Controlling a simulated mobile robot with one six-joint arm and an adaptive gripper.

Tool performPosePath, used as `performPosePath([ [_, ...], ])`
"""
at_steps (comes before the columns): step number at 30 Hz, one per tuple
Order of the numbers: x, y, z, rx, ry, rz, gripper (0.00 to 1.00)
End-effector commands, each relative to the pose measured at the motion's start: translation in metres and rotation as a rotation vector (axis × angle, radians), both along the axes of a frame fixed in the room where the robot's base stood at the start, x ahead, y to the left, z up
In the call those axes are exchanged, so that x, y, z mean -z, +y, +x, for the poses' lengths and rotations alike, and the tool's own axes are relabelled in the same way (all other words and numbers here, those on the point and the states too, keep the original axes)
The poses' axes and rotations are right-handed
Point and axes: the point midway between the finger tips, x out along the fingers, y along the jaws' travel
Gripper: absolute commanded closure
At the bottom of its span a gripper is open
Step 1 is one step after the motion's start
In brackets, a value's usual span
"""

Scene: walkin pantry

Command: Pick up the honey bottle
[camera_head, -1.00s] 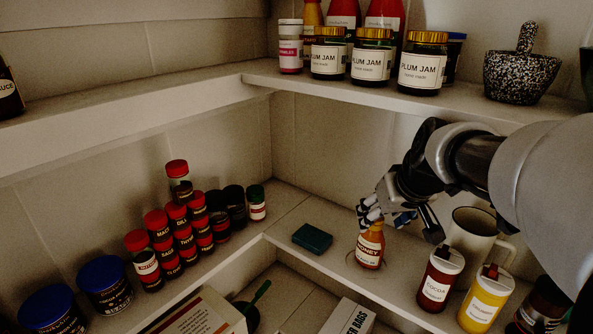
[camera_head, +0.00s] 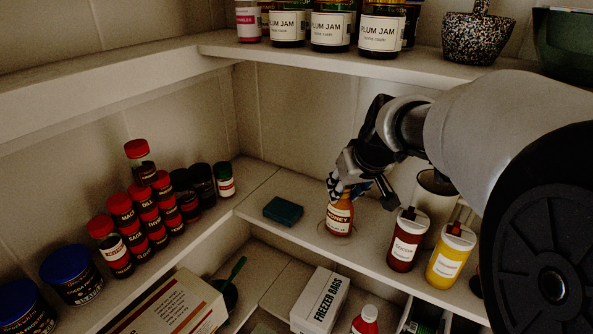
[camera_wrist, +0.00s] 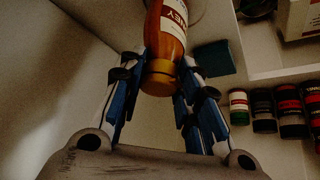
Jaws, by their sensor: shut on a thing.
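The honey bottle (camera_head: 340,217) is amber with a white and red label. It stands upright on the middle shelf, or very close above it; I cannot tell if its base touches. My gripper (camera_head: 347,188) comes down from above and is shut on the bottle's top. In the wrist view the honey bottle (camera_wrist: 167,38) shows its orange cap between the blue-padded fingers of my gripper (camera_wrist: 160,85). The fingers cover part of the bottle's top in the head view.
A dark green box (camera_head: 283,211) lies left of the bottle. Stacked spice jars (camera_head: 140,215) stand left. The upper shelf (camera_head: 330,60) runs above.

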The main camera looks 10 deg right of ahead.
Motion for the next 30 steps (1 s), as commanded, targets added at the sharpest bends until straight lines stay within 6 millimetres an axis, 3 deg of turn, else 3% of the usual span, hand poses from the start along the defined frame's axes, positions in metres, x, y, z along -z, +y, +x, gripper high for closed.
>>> performPosePath([
  [7,0.000,0.000,0.000,0.000,0.001,0.000,1.00],
  [23,-0.001,0.000,0.000,0.001,0.000,0.001,1.00],
  [30,-0.014,0.002,0.004,-0.001,-0.002,-0.001,1.00],
])
